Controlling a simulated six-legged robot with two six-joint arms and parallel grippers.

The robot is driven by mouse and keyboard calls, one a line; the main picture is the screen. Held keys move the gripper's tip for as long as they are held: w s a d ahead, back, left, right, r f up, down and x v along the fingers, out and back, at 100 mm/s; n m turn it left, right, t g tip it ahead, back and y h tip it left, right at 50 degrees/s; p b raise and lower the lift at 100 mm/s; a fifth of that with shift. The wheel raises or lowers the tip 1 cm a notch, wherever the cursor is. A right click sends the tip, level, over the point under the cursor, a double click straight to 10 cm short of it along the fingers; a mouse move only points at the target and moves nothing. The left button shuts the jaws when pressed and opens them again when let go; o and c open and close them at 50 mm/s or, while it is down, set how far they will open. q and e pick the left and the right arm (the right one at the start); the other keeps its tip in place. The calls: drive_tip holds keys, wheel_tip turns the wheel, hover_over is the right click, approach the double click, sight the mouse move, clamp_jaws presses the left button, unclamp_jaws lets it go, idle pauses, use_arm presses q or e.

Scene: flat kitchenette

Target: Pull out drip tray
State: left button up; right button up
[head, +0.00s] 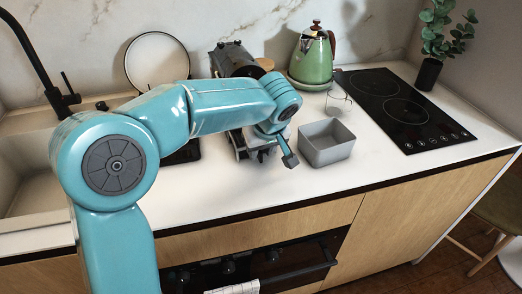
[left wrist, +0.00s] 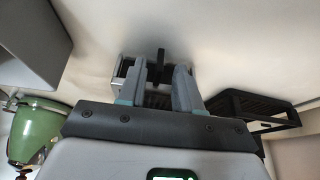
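The coffee machine (head: 232,58) stands on the counter, mostly hidden behind my teal left arm. Its silver lower front, where the drip tray (head: 243,146) seems to be, shows just below my wrist. In the left wrist view, a silver part with a dark upright bar (left wrist: 160,62) shows between and beyond the fingers. My left gripper (left wrist: 160,74) points down at this part; its fingers are apart, with gaps on both sides of the bar. In the head view my left gripper (head: 286,152) is just right of the silver front. Contact cannot be told. My right gripper is not in view.
A grey open box (head: 327,144) stands close right of my gripper, with a clear glass (head: 339,101) behind it. A green kettle (head: 312,58) and black hob (head: 402,108) are farther right. A dark rack (left wrist: 252,108) shows beside the machine. The front counter strip is clear.

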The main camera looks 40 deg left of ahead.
use_arm(q)
drive_tip(key=shift+w+a+f, duration=0.2)
drive_tip(key=shift+w+f, duration=0.05)
drive_tip(key=shift+f, duration=0.2)
drive_tip(key=shift+s+r, duration=0.1)
drive_tip(key=shift+s, duration=0.05)
clamp_jaws()
idle(1.0)
